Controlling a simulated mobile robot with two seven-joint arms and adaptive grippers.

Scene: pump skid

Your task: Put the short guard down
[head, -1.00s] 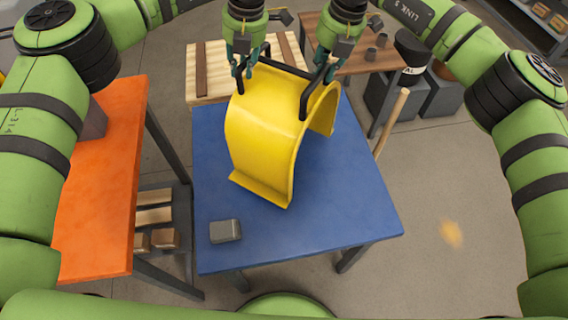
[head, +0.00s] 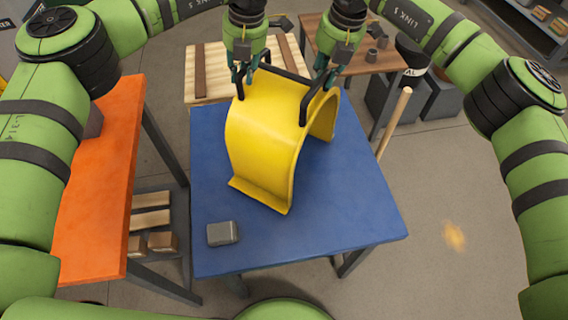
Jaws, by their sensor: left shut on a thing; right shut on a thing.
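The short guard (head: 262,150) is a yellow curved cover with two black handles on its top. It is over the blue table (head: 345,220), arched side up, its near flange close to the tabletop. I cannot tell for sure whether its lower edges touch the table. My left gripper (head: 240,76) is shut on the left black handle. My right gripper (head: 326,76) is shut on the right black handle. The far lower side of the guard is mostly hidden behind its arch.
A small grey block (head: 223,233) lies at the blue table's near left corner. An orange table (head: 105,190) stands to the left. A wooden pallet (head: 205,90) and a brown table (head: 360,62) are behind. The blue table's right and front parts are clear.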

